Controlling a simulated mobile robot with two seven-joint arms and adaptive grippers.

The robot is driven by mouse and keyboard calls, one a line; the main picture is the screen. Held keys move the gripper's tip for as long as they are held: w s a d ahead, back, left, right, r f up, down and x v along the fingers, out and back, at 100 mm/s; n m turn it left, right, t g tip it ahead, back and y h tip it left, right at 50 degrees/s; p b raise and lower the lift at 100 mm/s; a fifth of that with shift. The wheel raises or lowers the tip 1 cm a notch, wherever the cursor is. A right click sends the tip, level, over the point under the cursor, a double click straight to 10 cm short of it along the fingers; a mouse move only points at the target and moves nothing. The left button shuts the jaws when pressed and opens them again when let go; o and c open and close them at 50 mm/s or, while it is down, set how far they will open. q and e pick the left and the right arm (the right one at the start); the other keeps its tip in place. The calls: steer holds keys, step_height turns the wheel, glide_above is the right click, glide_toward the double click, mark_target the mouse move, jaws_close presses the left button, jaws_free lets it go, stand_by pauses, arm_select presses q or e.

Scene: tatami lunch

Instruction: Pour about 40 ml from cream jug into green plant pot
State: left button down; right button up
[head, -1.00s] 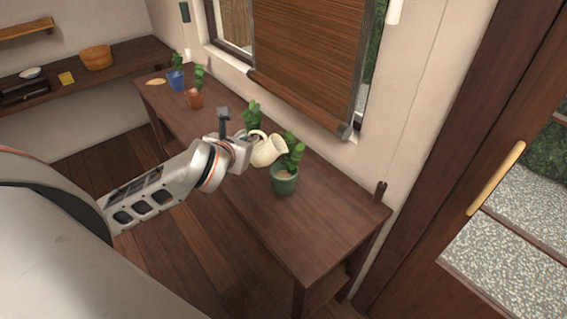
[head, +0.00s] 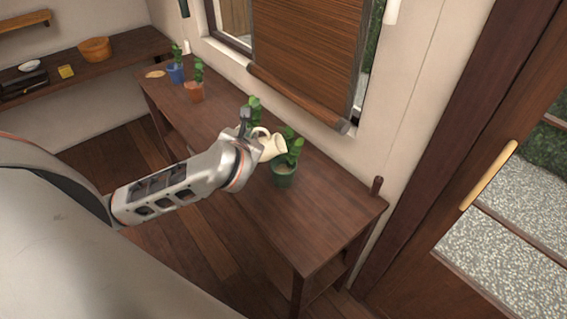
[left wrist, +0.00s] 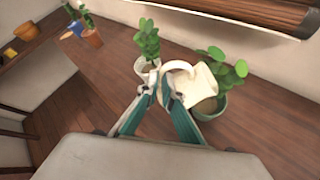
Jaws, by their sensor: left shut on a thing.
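The cream jug (head: 272,149) is held by my left gripper (head: 257,146) and tilted to the right, its mouth over the green plant pot (head: 284,178). In the left wrist view the fingers (left wrist: 161,88) are shut on the handle side of the jug (left wrist: 192,84). I cannot make out a stream of liquid. My right gripper is not in view.
A plant in a white pot (left wrist: 148,68) stands left of the jug. An orange pot (head: 195,91) and a blue pot (head: 175,73) stand at the table's far end. The table (head: 310,225) is bare to the right. A wall and window blind (head: 305,60) rise behind.

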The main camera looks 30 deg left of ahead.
arm_select(q)
steer(key=shift+s+a, duration=0.15)
steer(key=shift+a, duration=0.25)
stand_by(0.3)
steer(key=shift+a, duration=0.15)
stand_by(0.4)
steer(key=shift+s+a+m+y, duration=0.2)
steer(key=shift+a+m+y, duration=0.1)
steer(key=shift+a, duration=0.1)
stand_by(0.4)
steer(key=shift+r, duration=0.15)
stand_by(0.6)
stand_by(0.8)
stand_by(0.6)
